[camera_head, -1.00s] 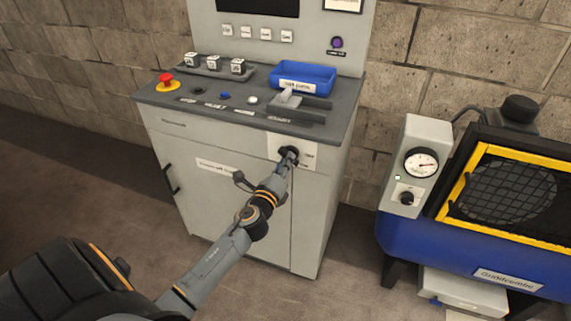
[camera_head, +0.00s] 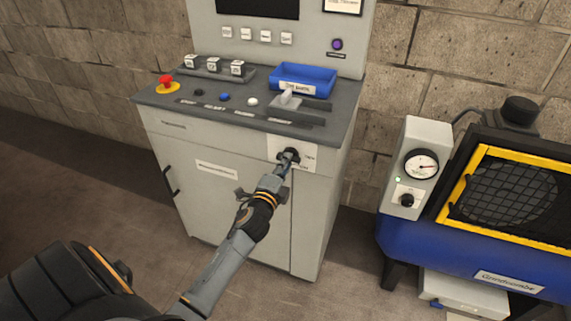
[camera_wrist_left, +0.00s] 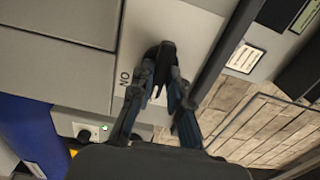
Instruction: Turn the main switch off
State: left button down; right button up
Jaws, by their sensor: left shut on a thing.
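The main switch is a dark rotary knob (camera_head: 292,154) on a white plate (camera_head: 309,158), high on the front of the grey cabinet. My left gripper (camera_head: 286,160) is at the knob and shut on it. In the left wrist view, the two fingers (camera_wrist_left: 166,82) close on either side of the dark knob (camera_wrist_left: 160,52). An "ON" label (camera_wrist_left: 124,78) shows on the plate beside the fingers. The fingers hide part of the knob, so I cannot tell its exact setting. My right gripper is not in view.
The console top (camera_head: 235,112) above holds a red emergency button (camera_head: 166,81), small buttons, a lever (camera_head: 287,99) and a blue tray (camera_head: 303,77). A blue machine (camera_head: 440,250) with a yellow-framed grate stands to the right. The floor before the cabinet is clear.

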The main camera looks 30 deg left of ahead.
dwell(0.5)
pick_arm(q)
jog(key=c, duration=1.3)
grip_release()
jog(key=v, duration=1.2)
